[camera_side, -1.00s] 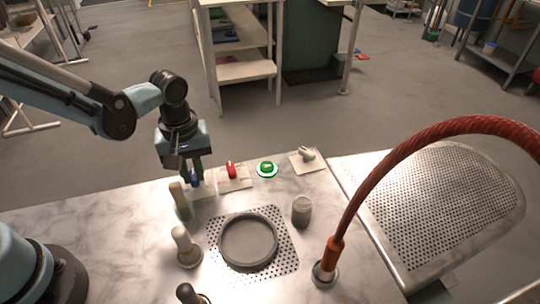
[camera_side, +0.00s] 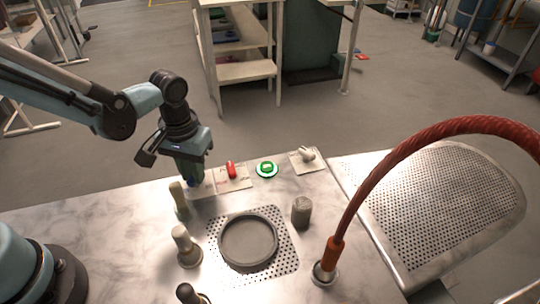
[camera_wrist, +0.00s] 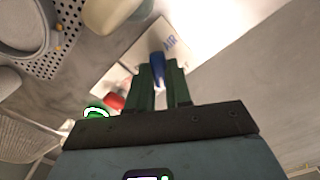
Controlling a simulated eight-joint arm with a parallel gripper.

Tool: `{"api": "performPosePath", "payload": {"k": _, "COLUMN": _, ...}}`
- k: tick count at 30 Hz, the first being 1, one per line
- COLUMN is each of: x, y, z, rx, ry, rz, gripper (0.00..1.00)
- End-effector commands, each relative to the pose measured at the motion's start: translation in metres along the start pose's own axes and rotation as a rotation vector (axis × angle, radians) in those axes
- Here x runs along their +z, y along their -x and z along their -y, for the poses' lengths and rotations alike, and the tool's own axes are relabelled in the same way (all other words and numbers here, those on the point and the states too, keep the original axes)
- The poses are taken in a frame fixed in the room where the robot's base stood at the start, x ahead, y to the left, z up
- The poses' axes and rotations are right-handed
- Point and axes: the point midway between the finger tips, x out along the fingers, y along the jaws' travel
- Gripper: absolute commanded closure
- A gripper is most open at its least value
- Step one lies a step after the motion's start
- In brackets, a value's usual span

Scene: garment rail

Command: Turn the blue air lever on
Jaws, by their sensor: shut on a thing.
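The blue air lever (camera_wrist: 157,67) shows in the wrist view between my two green fingers, on a pale plate (camera_wrist: 172,43) marked AIR. My gripper (camera_wrist: 162,85) is shut on the blue lever. In the side view my gripper (camera_side: 190,180) is low at the back left of the steel table, and only a bit of the blue lever (camera_side: 191,183) shows under the fingers. The gripper hides most of the lever there, so I cannot tell its exact angle.
Right of the blue lever are a red lever (camera_side: 231,170), a green button (camera_side: 267,169) and a white lever (camera_side: 307,154). A pale upright post (camera_side: 178,197) stands close in front of my gripper.

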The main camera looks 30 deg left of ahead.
Motion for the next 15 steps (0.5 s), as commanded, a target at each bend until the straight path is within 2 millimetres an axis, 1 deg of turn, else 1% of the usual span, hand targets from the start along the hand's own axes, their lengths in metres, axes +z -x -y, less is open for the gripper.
{"api": "performPosePath", "payload": {"k": 15, "x": 0.0002, "y": 0.0002, "z": 0.0000, "rx": 0.000, "ry": -0.490, "rz": 0.002, "gripper": 1.00}}
